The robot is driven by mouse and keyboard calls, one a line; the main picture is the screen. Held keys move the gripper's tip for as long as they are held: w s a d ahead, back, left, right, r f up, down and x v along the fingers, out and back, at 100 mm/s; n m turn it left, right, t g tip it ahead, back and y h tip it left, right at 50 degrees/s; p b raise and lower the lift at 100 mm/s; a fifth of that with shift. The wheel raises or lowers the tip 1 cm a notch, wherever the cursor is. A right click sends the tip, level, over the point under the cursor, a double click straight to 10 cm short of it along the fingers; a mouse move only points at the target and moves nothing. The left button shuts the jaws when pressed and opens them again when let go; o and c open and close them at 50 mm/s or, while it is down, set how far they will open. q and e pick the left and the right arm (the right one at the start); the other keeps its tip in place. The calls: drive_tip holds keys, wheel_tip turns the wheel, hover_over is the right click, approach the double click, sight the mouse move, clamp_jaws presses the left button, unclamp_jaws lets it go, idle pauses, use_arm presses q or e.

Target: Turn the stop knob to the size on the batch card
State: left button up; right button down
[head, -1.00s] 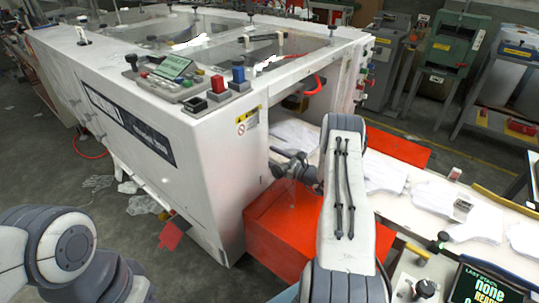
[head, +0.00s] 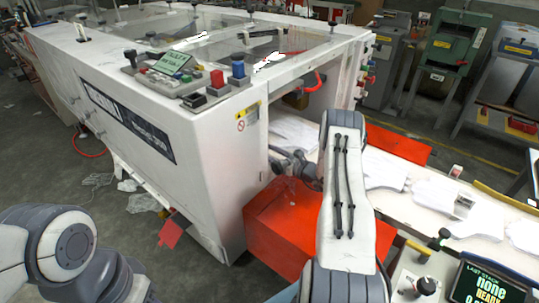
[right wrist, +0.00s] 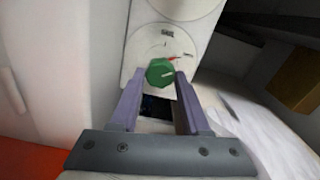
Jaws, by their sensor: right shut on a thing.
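The green stop knob (right wrist: 160,71) shows in the right wrist view, in front of a white round dial (right wrist: 158,45) with dark markings and a red pointer mark. A pale line runs across the knob's face. My right gripper (right wrist: 160,76) is shut on the knob, one purple-grey finger on each side. In the head view my right wrist (head: 300,165) reaches into the opening of the white machine (head: 190,140); the knob and fingertips are hidden there. My left arm shows at lower left, but its gripper is out of view. I cannot pick out or read a batch card.
A red-orange box (head: 285,225) stands under my right wrist. White sheets (head: 385,170) lie along a conveyor (head: 480,255) to the right. A control panel (head: 185,85) with buttons sits on top of the machine. A dark screen (head: 480,285) is at lower right.

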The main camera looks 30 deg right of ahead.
drive_tip(key=shift+n+b, duration=5.5)
drive_tip(key=shift+b, duration=0.8)
drive_tip(key=shift+c, duration=1.9)
unclamp_jaws()
drive_tip(key=shift+d, duration=0.1)
drive_tip(key=shift+r, duration=0.1)
drive_tip(key=shift+s, duration=0.1)
